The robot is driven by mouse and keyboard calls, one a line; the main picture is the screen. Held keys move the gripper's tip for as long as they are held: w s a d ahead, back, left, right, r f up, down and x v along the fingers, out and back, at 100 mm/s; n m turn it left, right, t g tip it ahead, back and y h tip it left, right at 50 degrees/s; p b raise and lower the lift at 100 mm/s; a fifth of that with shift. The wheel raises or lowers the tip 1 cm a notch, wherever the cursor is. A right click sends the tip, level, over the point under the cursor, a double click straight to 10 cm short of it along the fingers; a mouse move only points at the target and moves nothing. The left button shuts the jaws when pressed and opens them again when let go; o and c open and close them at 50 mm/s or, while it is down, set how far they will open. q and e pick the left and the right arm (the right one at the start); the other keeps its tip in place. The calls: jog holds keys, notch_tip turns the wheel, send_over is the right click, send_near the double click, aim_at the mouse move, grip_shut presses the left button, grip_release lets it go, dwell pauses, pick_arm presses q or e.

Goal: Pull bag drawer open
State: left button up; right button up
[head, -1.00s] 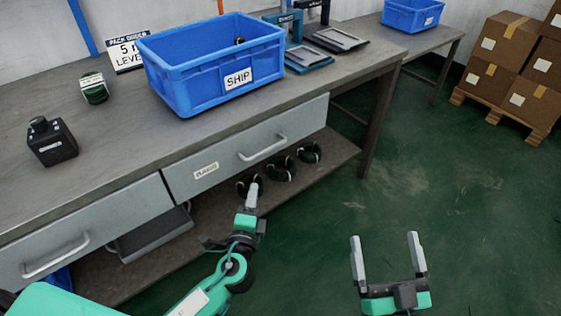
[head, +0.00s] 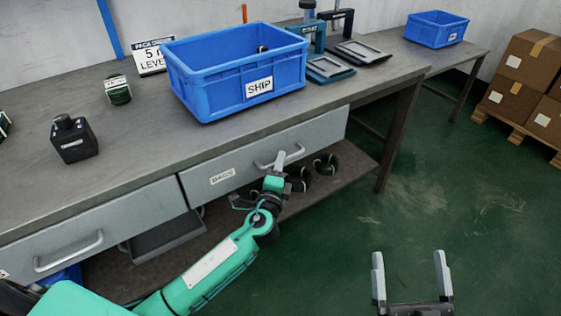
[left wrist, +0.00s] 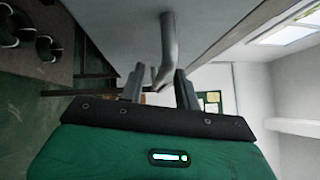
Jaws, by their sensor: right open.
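The grey bag drawer (head: 235,165), with a "BAGS" label (head: 222,176), sits closed under the bench top. Its bar handle (head: 295,153) also shows in the left wrist view (left wrist: 168,40). My left gripper (head: 279,162) is at the middle of the handle. In the left wrist view its two fingers (left wrist: 160,85) stand apart, with the near part of the handle between them. I cannot tell whether either finger touches it. My right gripper (head: 410,265) is open and empty over the green floor, right of the bench.
A blue SHIP bin (head: 215,92), a black device (head: 73,140) and a green roll (head: 118,90) stand on the bench. A second drawer (head: 120,220) is at left. Dark rolls (head: 325,164) lie on the lower shelf.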

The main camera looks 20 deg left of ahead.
pick_arm(q)
jog(key=shift+w+a+r, duration=0.1)
jog(key=shift+w, duration=0.6)
pick_arm(e)
jog(key=shift+d+r, duration=0.1)
jog(key=shift+r, duration=0.4)
pick_arm(q)
jog(key=shift+c, duration=0.3)
grip_shut()
pick_arm(e)
jog(key=shift+s+d+f, duration=0.1)
jog(key=shift+f, duration=0.1)
